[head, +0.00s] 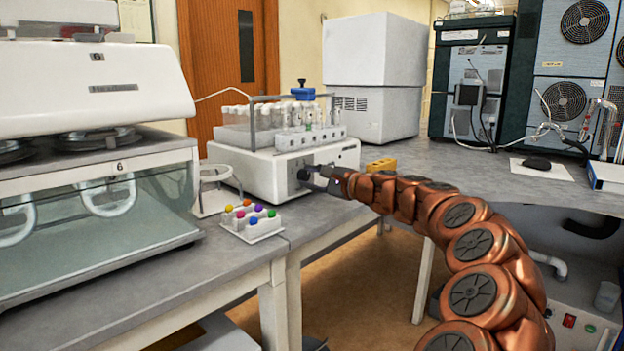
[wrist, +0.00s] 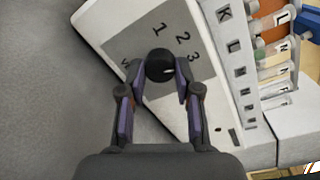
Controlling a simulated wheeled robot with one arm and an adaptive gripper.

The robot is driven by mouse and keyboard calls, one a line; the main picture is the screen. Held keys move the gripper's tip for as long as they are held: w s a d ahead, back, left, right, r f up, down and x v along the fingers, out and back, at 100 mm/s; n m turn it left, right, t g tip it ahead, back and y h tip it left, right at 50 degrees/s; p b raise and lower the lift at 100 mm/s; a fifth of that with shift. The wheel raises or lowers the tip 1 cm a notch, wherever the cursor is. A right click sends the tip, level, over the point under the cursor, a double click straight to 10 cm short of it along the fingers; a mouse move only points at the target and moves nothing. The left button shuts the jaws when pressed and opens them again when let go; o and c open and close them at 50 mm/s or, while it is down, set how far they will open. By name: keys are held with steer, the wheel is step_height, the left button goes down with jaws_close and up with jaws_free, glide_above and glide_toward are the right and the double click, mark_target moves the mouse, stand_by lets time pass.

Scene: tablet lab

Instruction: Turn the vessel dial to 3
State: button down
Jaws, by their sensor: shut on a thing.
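The vessel dial (wrist: 158,62) is a round black knob on a grey panel (wrist: 130,45) printed with 1, 2 and 3 in the wrist view. A small white mark on the knob faces right, roughly toward the side of the 3; its exact setting is hard to tell. My gripper (wrist: 157,79) is shut on the dial, one finger at each side. In the head view my gripper (head: 318,179) reaches the front of the white machine (head: 262,176), and it hides most of the dial there.
A rack of tubes (head: 300,118) stands on the machine. A white block with coloured caps (head: 252,222) and a clear ring stand (head: 214,190) are to the left. A yellow block (head: 381,164) is to the right.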

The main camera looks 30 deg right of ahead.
steer(key=c, duration=0.8)
jaws_free()
steer(key=v, duration=1.2)
